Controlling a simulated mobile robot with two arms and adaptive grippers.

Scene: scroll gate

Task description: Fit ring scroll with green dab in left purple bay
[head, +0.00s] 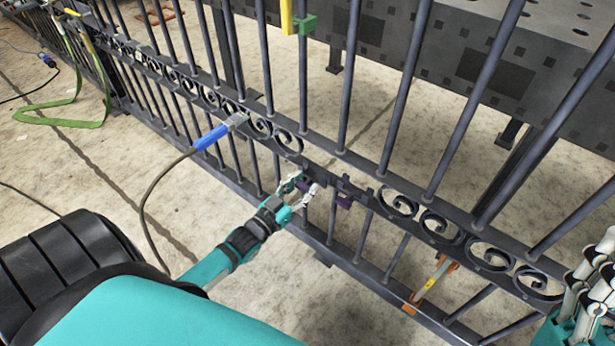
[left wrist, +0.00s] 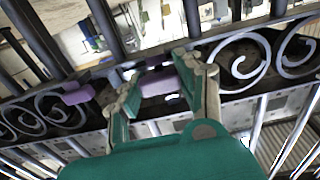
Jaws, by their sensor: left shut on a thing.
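My left gripper (head: 303,187) is at the near side of the gate's scroll band, at its gap. In the left wrist view its fingers (left wrist: 165,92) are closed in around something small. A purple block (left wrist: 160,83) shows between and behind the fingertips. The held piece is mostly hidden, and I cannot make out a green dab on it. Another purple block (left wrist: 75,93) stands apart from the fingers; in the head view a purple mark (head: 345,202) shows right of the gripper. My right gripper (head: 592,290) is partly in view at the lower right edge; its jaws are unclear.
The dark gate (head: 355,165) has upright bars and fixed scrolls (head: 420,215) on both sides of the gap. A blue-handled brush (head: 212,137), an orange clamp (head: 430,285) and a yellow-green clamp (head: 298,22) are on it. A green strap (head: 60,120) hangs left. A perforated table stands behind.

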